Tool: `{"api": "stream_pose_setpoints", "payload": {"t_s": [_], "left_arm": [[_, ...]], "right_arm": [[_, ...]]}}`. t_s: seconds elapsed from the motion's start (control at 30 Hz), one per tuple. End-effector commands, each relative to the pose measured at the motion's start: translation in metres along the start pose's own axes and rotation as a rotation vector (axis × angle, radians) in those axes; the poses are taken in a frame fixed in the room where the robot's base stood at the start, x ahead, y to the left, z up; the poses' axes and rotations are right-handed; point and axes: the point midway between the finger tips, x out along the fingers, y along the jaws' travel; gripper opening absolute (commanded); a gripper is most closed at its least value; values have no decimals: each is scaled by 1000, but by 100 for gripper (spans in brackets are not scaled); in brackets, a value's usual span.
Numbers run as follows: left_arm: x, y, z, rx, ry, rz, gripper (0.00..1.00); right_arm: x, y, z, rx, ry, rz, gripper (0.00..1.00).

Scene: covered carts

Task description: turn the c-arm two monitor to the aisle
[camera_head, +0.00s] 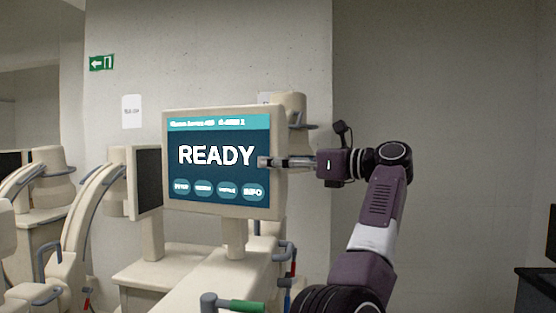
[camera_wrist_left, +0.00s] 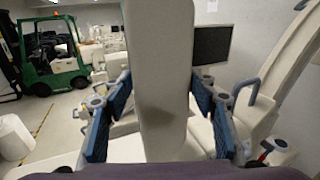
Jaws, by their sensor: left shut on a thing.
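The beige c-arm monitor (camera_head: 223,122) stands on a short neck above its cart, its lit teal screen reading READY and facing my head camera, slightly angled. My left gripper (camera_head: 263,161) is at the right edge of this monitor, shut on its frame. In the left wrist view the monitor's beige edge (camera_wrist_left: 160,60) runs upright between the two blue fingers of my left gripper (camera_wrist_left: 160,85). The exact finger contact is partly hidden. My right gripper is in neither view.
A second monitor (camera_head: 146,182) with a dark screen stands just left, turned sideways. The cart body (camera_head: 215,282) has a green handle (camera_head: 240,306) in front. Other beige carts fill the left. In the left wrist view a green forklift (camera_wrist_left: 52,55) stands behind. Plain wall is at right.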

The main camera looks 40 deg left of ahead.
Motion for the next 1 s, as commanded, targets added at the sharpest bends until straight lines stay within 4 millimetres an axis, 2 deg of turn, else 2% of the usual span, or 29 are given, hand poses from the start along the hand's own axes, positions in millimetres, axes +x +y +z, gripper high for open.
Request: {"api": "stream_pose_setpoints", "payload": {"t_s": [0.03, 0.6, 0.63, 0.73, 1.0], "left_arm": [[0, -6, 6, 1, -16, -25, 9], [0, -6, 7, 0, -17, -24, 9], [0, -6, 7, 0, -17, -24, 55], [0, -6, 6, 0, -17, -24, 64], [0, -7, 3, 2, -13, -23, 64]], "right_arm": [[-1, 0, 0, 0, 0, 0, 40], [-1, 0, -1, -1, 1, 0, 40], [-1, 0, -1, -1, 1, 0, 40], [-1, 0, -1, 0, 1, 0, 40], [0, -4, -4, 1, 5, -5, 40]]}}
